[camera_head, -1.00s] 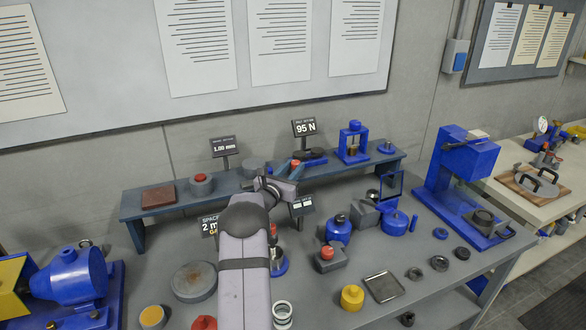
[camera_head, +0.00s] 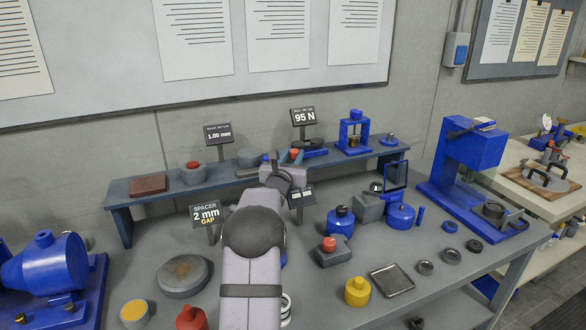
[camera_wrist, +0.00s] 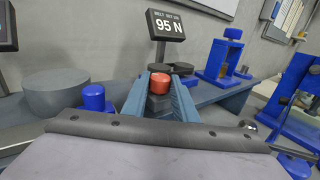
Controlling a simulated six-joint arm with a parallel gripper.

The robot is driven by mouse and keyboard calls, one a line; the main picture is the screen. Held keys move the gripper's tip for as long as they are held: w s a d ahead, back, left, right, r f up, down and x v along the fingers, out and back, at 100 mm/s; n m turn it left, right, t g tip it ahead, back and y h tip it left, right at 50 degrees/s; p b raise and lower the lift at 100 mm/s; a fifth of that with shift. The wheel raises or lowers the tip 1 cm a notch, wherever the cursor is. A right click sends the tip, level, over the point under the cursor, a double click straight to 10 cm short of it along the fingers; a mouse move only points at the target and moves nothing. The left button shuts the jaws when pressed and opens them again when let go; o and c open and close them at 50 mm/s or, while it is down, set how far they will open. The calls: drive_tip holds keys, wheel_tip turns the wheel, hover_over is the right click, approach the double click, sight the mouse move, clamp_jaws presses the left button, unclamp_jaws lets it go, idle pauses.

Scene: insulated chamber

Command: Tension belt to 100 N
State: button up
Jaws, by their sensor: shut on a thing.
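A red knob (camera_wrist: 159,83) sits between the two blue fingers of my gripper (camera_wrist: 160,92) in the wrist view. The fingers are shut on it from both sides. In the head view my gripper (camera_head: 291,158) is at the rear shelf, with the red knob (camera_head: 294,152) small and partly hidden. The belt display (camera_head: 303,117) stands just behind and reads 95 N; it also shows in the wrist view (camera_wrist: 166,25). Dark round parts lie behind the knob. The belt itself cannot be made out.
A grey cylinder (camera_wrist: 55,92) is left of my gripper. A blue press frame (camera_head: 354,135) stands to the right on the shelf (camera_head: 125,188). A 2 mm spacer sign (camera_head: 205,213) stands left of my arm. Several blue fixtures and loose parts crowd the bench.

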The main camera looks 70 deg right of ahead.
drive_tip(key=shift+n+t+b, duration=0.5)
drive_tip(key=shift+t+b, duration=0.1)
drive_tip(key=shift+b, duration=2.3)
drive_tip(key=o, duration=1)
drive_tip(key=shift+a, duration=0.25)
drive_tip(key=shift+o, duration=0.2)
drive_tip(key=shift+d, duration=0.1)
drive_tip(key=shift+b+v, duration=1.3)
drive_tip(key=shift+v, duration=2.35)
